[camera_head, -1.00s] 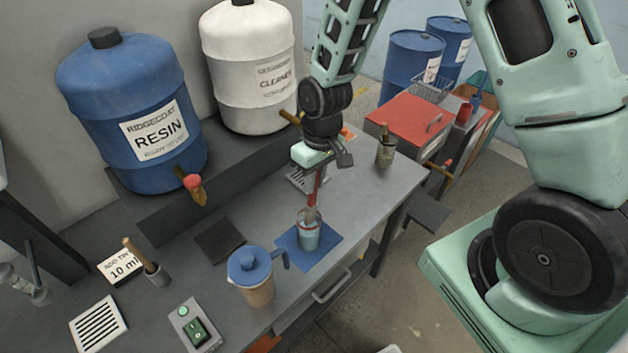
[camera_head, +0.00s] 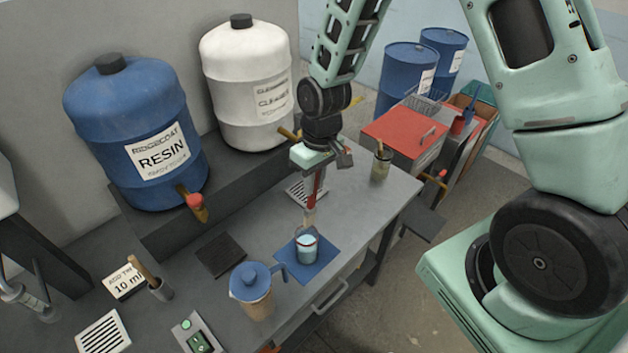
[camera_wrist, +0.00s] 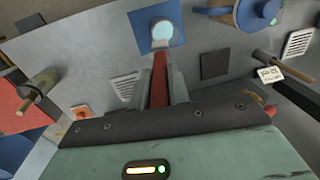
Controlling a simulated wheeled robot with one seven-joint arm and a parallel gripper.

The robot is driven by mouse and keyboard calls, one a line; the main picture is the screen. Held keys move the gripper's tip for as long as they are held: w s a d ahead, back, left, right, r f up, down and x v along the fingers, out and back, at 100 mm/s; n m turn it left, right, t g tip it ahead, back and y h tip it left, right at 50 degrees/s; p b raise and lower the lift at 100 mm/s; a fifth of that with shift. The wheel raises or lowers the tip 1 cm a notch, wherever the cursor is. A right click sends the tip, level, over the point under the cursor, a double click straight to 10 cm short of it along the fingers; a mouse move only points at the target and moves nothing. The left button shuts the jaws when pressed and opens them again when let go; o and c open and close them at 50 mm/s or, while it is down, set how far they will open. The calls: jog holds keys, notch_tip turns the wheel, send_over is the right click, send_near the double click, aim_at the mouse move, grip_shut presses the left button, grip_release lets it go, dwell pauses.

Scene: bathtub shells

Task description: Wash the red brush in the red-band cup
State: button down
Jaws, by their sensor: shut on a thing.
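The red brush (camera_head: 314,186) is held upright, bristles down, in my gripper (camera_head: 316,173). Its pale bristle end is over the mouth of a clear cup (camera_head: 305,250) of light blue liquid; the tip looks at or just above the rim. The cup stands upright on a blue mat (camera_head: 323,259) near the bench's front edge. I cannot clearly make out a red band on it. In the wrist view the red handle (camera_wrist: 159,78) is between the closed fingers and the cup (camera_wrist: 162,33) lies beyond it.
A blue-lidded pitcher (camera_head: 252,291) stands left of the mat. A dark square pad (camera_head: 221,255) lies behind it. A cup with a brush (camera_head: 381,165) stands at the bench's right end. The blue resin tank (camera_head: 135,135) and white cleaner tank (camera_head: 247,85) have protruding taps.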

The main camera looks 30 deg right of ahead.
notch_tip(320, 180, up, 4)
jog(key=p, duration=0.3)
dwell(0.3)
dwell(0.4)
